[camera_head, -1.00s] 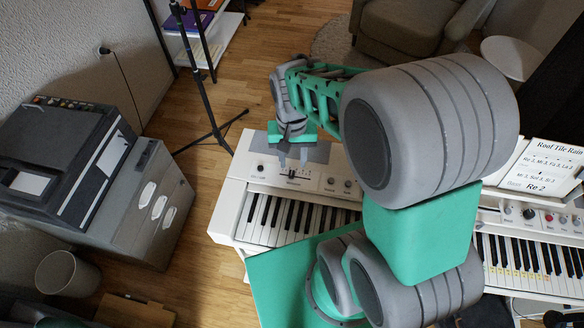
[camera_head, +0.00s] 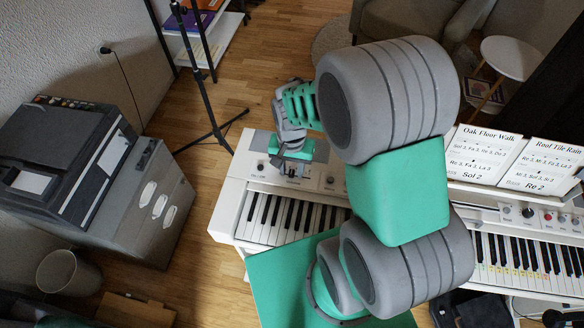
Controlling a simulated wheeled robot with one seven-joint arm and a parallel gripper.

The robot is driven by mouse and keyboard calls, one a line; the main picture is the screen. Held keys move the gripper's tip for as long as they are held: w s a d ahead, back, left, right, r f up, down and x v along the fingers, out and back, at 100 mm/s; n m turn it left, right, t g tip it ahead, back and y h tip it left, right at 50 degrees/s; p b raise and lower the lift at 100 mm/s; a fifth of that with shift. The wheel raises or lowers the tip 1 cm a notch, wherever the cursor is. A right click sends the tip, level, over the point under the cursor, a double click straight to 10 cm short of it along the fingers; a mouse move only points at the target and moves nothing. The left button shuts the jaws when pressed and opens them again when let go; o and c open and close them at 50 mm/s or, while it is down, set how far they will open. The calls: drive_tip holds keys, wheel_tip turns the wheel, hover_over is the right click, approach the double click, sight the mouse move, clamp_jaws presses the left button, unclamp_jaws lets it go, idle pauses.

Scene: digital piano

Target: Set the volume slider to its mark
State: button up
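The white digital piano (camera_head: 229,197) stands across the middle, partly behind my arm. Its left control panel (camera_head: 240,170) has small knobs and a dark slider strip in the area below my gripper. My gripper (camera_head: 289,169) points down, low over that strip, and its fingertips are close to or at the panel. The slider cap and its mark are hidden or too small to make out. Whether the fingers are apart or closed on the cap cannot be told.
Song sheets (camera_head: 480,158) stand on the piano's right half. A large grey printer (camera_head: 150,200) is at the left, with a waste bin (camera_head: 68,272) in front. A black stand (camera_head: 212,110) rises behind the piano. Wooden floor is clear between printer and piano.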

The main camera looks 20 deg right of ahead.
clamp_jaws()
idle(1.2)
